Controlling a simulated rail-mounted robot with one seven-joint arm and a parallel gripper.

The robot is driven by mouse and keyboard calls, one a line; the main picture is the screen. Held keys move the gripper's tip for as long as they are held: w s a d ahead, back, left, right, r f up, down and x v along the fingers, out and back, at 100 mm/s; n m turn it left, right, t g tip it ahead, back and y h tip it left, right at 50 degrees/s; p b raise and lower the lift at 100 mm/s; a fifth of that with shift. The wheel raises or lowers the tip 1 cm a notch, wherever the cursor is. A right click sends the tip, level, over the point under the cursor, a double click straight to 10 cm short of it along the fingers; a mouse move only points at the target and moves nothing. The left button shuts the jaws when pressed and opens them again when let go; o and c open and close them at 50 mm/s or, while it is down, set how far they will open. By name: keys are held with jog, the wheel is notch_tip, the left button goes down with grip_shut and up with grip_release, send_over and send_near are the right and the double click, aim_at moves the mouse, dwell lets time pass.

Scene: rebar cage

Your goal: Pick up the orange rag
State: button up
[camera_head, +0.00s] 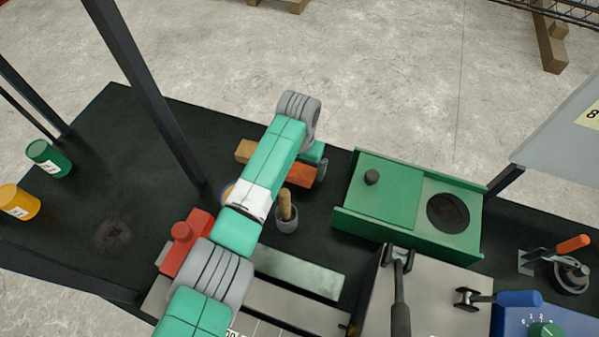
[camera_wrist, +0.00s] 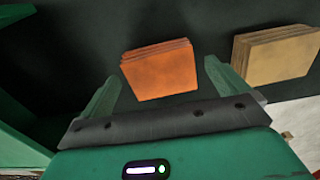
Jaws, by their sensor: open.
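The orange rag is a folded, layered block lying on the dark bench top. In the wrist view the orange rag (camera_wrist: 160,70) lies between and just beyond the two green fingers of my gripper (camera_wrist: 160,85). The fingers are spread wide and hold nothing. In the head view the orange rag (camera_head: 296,175) shows partly, with my arm covering its left part. My gripper's fingertips are hidden there. I cannot tell the height of the fingers above the rag.
A tan folded rag (camera_wrist: 277,56) lies right of the orange one in the wrist view. A green box (camera_head: 385,195) with a dark round opening stands close by. A grey cup with a wooden handle (camera_head: 287,213) stands near my arm. The bench's left part is mostly clear.

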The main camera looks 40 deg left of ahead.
aim_at(299, 169)
jog(key=shift+w+f, duration=0.1)
jog(key=shift+f, duration=0.75)
jog(key=c, duration=1.1)
jog(key=shift+o, duration=0.2)
notch_tip(299, 169, up, 10)
jog(key=p, duration=0.2)
jog(key=shift+p, duration=0.3)
